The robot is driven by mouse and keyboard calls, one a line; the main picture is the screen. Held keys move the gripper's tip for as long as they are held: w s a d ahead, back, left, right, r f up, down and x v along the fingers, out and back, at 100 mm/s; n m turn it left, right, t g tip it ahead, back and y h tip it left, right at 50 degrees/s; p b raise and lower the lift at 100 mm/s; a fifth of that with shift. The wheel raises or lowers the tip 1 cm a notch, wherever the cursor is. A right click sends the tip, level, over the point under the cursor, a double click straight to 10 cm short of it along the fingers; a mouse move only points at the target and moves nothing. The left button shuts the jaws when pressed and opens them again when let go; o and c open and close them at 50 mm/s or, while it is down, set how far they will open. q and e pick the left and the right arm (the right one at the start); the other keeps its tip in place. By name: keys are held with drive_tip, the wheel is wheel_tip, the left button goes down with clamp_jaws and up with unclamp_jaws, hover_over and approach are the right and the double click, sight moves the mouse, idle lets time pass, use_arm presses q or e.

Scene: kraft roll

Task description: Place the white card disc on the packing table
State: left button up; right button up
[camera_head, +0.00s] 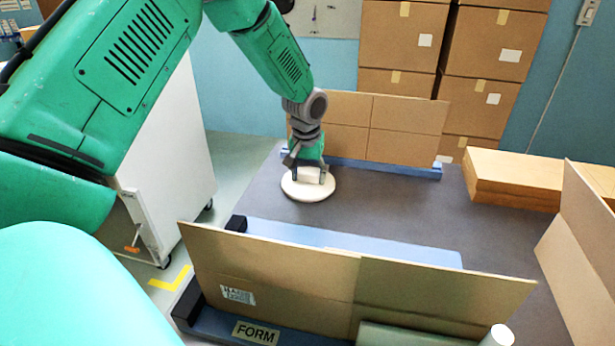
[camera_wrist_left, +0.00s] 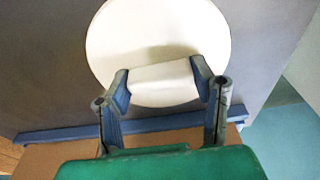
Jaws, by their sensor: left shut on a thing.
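The white card disc (camera_head: 308,189) is at the far left part of the grey packing table (camera_head: 400,209), low over or on its surface; I cannot tell if it touches. My left gripper (camera_head: 309,174) comes down from above and is shut on the white block-like grip on top of the disc. In the left wrist view the two fingers (camera_wrist_left: 161,82) clamp the sides of that grip, and the round disc (camera_wrist_left: 158,30) spreads out behind it. My right gripper is not in view.
A standing cardboard panel (camera_head: 385,127) in a blue rail is just behind the disc. A larger cardboard panel (camera_head: 300,277) stands in front by the FORM label (camera_head: 256,333). Flat cartons (camera_head: 510,179) lie at right. The table's middle is clear.

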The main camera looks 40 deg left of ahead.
sight(306, 185)
use_arm(q)
drive_tip(key=shift+d+r, duration=0.2)
drive_tip(key=shift+d, duration=0.15)
drive_tip(key=shift+a+f, duration=0.1)
drive_tip(key=shift+f, duration=0.05)
drive_tip(key=o, duration=1)
drive_tip(key=shift+a+f, duration=0.2)
drive_tip(key=shift+a, duration=0.05)
drive_tip(key=shift+c, duration=0.2)
drive_tip(key=shift+o, duration=1.1)
drive_tip(key=shift+a+f, duration=0.1)
drive_tip(key=shift+a, duration=0.15)
drive_tip(key=shift+s+a+f, duration=0.1)
drive_tip(key=shift+a, duration=0.2)
drive_tip(key=shift+d+r, duration=0.2)
drive_tip(key=shift+d, duration=0.4)
drive_tip(key=shift+a+r, duration=0.15)
drive_tip(key=shift+r, duration=0.2)
wheel_tip(306, 185, up, 12)
drive_tip(key=s+p, duration=0.1)
drive_tip(key=p, duration=0.1)
drive_tip(key=shift+s+d+f, duration=0.2)
drive_tip(key=shift+d, duration=0.2)
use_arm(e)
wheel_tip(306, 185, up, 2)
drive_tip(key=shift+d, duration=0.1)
